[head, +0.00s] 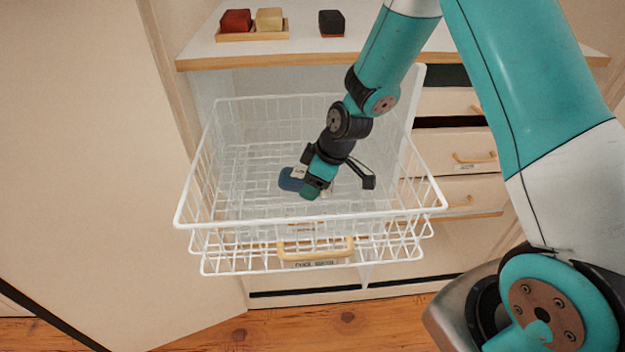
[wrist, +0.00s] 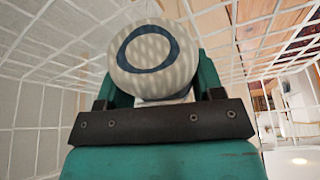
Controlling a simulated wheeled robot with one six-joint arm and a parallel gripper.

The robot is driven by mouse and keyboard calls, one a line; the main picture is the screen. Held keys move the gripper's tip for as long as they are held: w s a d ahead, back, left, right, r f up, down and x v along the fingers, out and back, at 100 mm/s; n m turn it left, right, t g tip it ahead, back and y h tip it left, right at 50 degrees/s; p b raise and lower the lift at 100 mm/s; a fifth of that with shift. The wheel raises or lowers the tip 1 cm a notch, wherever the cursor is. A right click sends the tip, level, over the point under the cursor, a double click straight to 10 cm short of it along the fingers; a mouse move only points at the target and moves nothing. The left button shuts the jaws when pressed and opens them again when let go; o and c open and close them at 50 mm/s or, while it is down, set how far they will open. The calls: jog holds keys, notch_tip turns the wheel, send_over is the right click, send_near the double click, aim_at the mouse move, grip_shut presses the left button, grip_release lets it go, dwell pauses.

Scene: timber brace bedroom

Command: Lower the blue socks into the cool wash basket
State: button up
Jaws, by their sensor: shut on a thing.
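My gripper (head: 306,184) reaches down inside a white wire basket (head: 310,217) in the head view. It is shut on the blue socks (head: 291,180), a small dark blue bundle with a pale patch, inside the basket's rim. In the wrist view the held bundle (wrist: 152,62) shows a round, pale ribbed end with a dark blue ring, between the fingers. The wire mesh surrounds it there. I cannot tell whether the socks touch the basket floor. A wooden handle (head: 315,248) with a small label (head: 313,264) is at the basket front; the label is hard to read.
More white wire rims show below the top one. A shelf (head: 390,58) behind holds a wooden tray (head: 252,36) with a red block (head: 236,20) and a cream block (head: 269,19), and a dark block (head: 331,23). Drawers (head: 455,150) stand at right. Wooden floor shows in front.

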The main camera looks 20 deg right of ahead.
jog(key=shift+f, duration=0.1)
jog(key=o, duration=1)
jog(key=p+v, duration=0.2)
jog(key=v, duration=1.5)
jog(key=s+a+r+m+g+p, duration=0.1)
jog(key=s+a+r+p, duration=0.2)
jog(key=s+r, duration=0.3)
jog(key=s+a+r+m+p, duration=0.1)
jog(key=s+a+r+p, duration=0.3)
jog(key=s+r, duration=0.3)
jog(key=s+a+r+m+g+p, duration=0.1)
jog(key=s+a+r+p, duration=0.3)
jog(key=s+r, duration=0.3)
jog(key=shift+s+a+r+m+g+y, duration=0.1)
jog(key=shift+s+a+m+g+y, duration=0.1)
jog(key=shift+s, duration=0.25)
jog(key=shift+s+a+m+g+y, duration=0.1)
jog(key=shift+s+a+m, duration=0.1)
jog(key=shift+s, duration=0.25)
